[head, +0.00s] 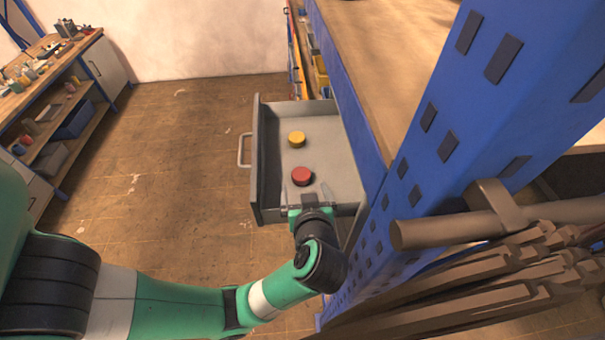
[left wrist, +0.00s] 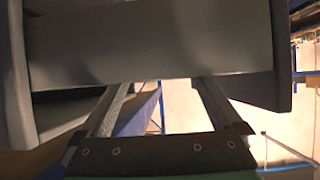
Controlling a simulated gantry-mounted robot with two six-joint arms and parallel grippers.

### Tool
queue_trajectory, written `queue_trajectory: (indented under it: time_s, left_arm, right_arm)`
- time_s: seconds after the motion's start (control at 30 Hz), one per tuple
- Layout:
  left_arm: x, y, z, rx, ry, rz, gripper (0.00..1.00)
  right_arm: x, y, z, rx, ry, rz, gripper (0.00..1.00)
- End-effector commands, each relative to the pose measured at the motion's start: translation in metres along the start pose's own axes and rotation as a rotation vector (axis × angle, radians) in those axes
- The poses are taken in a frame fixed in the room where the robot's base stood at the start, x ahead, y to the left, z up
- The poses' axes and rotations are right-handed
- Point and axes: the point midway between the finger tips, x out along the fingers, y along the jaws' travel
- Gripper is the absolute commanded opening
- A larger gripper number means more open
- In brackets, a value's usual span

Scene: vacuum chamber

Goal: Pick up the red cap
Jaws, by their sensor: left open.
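The red cap (head: 302,176) lies on the floor of an open grey drawer (head: 335,160), toward its near end. A yellow cap (head: 296,139) lies farther back in the same drawer. My left gripper (head: 308,194) is open at the drawer's near wall, just below the red cap in the head view, with nothing seen between its fingers. In the left wrist view, the fingers (left wrist: 167,86) reach up toward a broad grey drawer panel (left wrist: 150,45). No cap shows in that view. My right gripper is not in view.
A blue post (head: 440,130) and a wooden worktop (head: 385,50) stand close on the drawer's right. Brown bars (head: 470,225) jut out at the lower right. A workbench with shelves (head: 65,100) is at the far left. The floor left of the drawer is clear.

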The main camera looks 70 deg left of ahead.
Motion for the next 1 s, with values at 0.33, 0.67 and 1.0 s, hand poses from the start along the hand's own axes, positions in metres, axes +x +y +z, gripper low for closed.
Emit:
queue_trajectory:
  time_s: [0.33, 0.67, 1.0]
  left_arm:
    - [0.035, 0.0, -0.001, -0.003, 0.002, 0.001, 0.99]
    - [0.082, -0.001, -0.002, -0.003, 0.002, -0.003, 0.99]
    - [0.086, 0.0, -0.001, -0.004, 0.002, 0.002, 0.87]
  right_arm:
    - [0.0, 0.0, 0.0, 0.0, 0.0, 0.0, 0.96]
    - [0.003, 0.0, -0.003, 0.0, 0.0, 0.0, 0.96]
    - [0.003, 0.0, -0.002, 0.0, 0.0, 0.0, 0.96]
